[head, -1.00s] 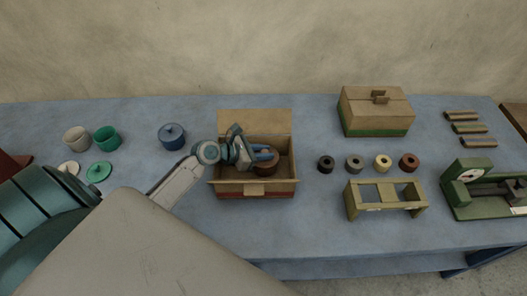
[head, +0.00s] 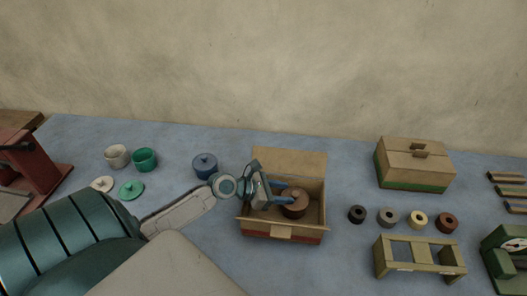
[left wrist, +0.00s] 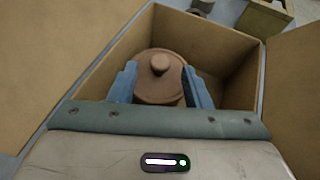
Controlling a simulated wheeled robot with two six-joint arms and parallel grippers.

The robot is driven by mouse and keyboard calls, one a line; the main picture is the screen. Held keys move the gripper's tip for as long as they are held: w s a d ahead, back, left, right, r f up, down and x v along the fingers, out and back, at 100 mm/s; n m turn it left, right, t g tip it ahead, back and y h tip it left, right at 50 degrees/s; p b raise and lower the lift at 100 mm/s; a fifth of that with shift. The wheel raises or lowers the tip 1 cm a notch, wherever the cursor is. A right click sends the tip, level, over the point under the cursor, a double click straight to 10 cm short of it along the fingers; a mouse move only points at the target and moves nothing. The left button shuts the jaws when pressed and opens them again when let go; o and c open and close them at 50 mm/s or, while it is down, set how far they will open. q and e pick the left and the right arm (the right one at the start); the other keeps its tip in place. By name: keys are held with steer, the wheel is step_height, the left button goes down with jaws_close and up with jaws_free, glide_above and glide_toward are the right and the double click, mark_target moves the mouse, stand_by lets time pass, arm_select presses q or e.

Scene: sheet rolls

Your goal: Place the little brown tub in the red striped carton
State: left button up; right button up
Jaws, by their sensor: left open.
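The red striped carton (head: 258,231) stands open on the table in the head view, its flaps spread. The little brown tub (head: 296,206) sits inside it, toward the right half, with its round lid and knob on. In the left wrist view the tub (left wrist: 161,72) is upright within the carton walls (left wrist: 222,48). My left gripper (head: 284,194) reaches into the carton from the left. Its blue fingers (left wrist: 160,90) are open, one on each side of the tub; whether they touch it I cannot tell. The tub's lower part is hidden. My right gripper is not in view.
A blue lidded pot (head: 205,167) stands left of the carton, with a green cup (head: 145,159) and a white cup (head: 116,157) farther left. Several small rolls (head: 388,217), a wooden stand (head: 420,258) and a green striped box (head: 414,165) are to the right.

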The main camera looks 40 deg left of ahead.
arm_select(q)
steer(key=v, duration=0.7)
steer(key=shift+s+r, duration=0.2)
steer(key=shift+s, duration=0.05)
steer(key=shift+a, duration=0.15)
stand_by(0.3)
